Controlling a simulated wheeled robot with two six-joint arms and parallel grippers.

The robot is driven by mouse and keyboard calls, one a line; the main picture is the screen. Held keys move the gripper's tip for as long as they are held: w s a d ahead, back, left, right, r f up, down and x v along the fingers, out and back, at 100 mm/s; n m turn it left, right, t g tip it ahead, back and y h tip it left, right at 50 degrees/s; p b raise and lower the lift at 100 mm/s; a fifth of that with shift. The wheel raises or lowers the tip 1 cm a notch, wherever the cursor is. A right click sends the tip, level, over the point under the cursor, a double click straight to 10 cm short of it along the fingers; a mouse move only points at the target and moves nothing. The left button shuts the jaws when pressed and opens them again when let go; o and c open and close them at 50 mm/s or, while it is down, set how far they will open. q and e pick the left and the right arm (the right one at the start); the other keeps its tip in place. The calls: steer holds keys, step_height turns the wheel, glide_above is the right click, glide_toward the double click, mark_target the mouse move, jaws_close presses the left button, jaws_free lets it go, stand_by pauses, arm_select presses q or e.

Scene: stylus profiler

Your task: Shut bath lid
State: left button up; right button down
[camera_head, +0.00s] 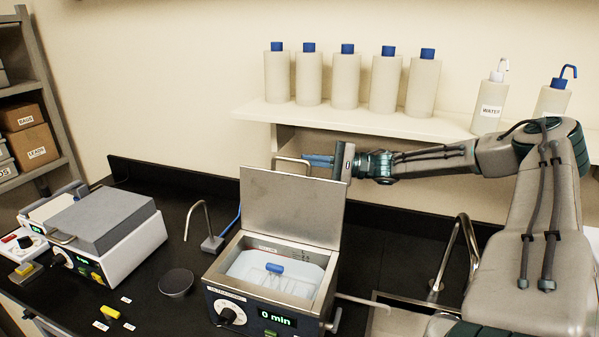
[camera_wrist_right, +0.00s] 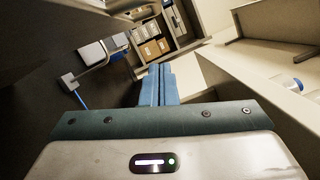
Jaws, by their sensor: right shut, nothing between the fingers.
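The bath (camera_head: 213,272) stands on the black bench, with a dial and a display reading "0 min". Its grey metal lid (camera_head: 290,212) is raised, roughly upright at the back. A thin handle (camera_head: 291,160) shows at the lid's top edge. A blue-topped item (camera_head: 274,268) sits inside the bath. My right gripper (camera_head: 318,160) is at the lid's top edge, beside the handle, with its blue fingers shut and empty. I cannot tell whether it touches the lid. The shut fingers also show in the right wrist view (camera_wrist_right: 159,84). My left gripper is not in view.
A wall shelf (camera_head: 355,122) with several blue-capped bottles runs above the bath. A white device with a grey top (camera_head: 100,222) stands at left. A sink tap (camera_head: 458,240) stands at right.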

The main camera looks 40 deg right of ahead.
mark_target(300, 160)
arm_select(q)
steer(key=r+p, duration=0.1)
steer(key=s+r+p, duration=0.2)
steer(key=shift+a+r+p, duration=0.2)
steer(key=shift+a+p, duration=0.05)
steer(key=shift+p, duration=0.1)
arm_select(e)
steer(key=a, duration=0.1)
steer(key=a+r, duration=0.1)
steer(key=a, duration=0.1)
steer(key=a+r, duration=0.1)
steer(key=shift+s+a, duration=0.15)
steer(key=shift+a, duration=0.2)
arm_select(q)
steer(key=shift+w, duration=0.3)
arm_select(e)
steer(key=shift+f, duration=0.15)
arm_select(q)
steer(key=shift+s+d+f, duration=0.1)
